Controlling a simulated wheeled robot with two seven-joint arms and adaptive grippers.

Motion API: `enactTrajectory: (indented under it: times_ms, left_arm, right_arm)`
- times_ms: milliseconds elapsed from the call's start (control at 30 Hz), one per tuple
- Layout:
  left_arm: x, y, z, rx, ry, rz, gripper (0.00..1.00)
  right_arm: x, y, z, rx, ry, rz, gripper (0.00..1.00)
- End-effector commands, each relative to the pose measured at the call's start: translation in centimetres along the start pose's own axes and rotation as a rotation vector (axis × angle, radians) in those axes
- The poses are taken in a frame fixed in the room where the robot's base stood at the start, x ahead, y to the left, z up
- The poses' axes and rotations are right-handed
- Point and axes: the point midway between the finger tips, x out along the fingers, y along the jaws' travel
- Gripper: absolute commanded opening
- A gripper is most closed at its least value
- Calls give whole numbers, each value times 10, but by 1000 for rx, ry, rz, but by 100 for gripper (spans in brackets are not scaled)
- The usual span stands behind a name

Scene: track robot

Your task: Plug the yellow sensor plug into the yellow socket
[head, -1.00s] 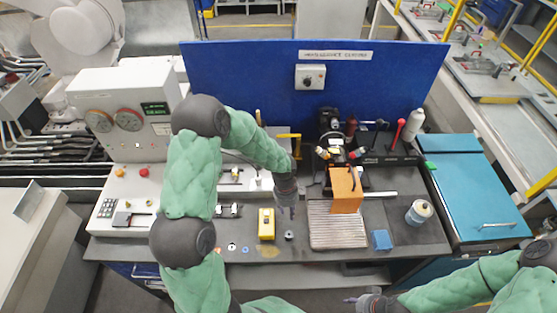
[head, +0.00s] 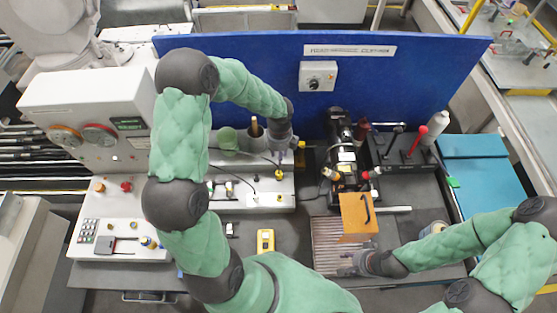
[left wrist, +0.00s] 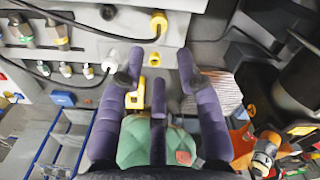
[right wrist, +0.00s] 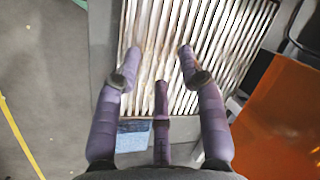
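In the left wrist view a yellow plug (left wrist: 158,22) with a black cable shows at the top, ahead of the fingertips. A small yellow ring (left wrist: 154,59), which looks like the yellow socket, shows on the pale panel (left wrist: 95,45) between the fingertips. My left gripper (left wrist: 159,66) is open and appears empty. My right gripper (right wrist: 158,55) is open and empty over the ribbed plate (right wrist: 215,40).
A yellow box (head: 265,240) lies near the front of the bench. Other connectors (left wrist: 60,40) line the panel. A blue board (head: 400,80) closes off the back.

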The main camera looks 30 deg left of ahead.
Motion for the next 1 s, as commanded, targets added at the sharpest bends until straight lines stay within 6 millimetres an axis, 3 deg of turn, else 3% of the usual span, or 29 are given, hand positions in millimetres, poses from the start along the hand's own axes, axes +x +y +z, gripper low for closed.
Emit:
enactTrajectory:
  times_ms: [300, 567, 833, 1000]
  left_arm:
    - [42, 1, 0, 0, 2, 3, 35]
    - [60, 1, 0, -1, 2, 2, 35]
    - [95, 2, 1, -2, 3, 2, 35]
    - [107, 1, 1, -1, 2, 1, 35]
  right_arm:
    - [0, 1, 1, 1, -2, 0, 40]
    - [0, 0, 1, 1, -1, 0, 40]
    - [-3, -1, 1, 1, -1, 0, 40]
    - [-3, -1, 1, 1, -1, 0, 40]
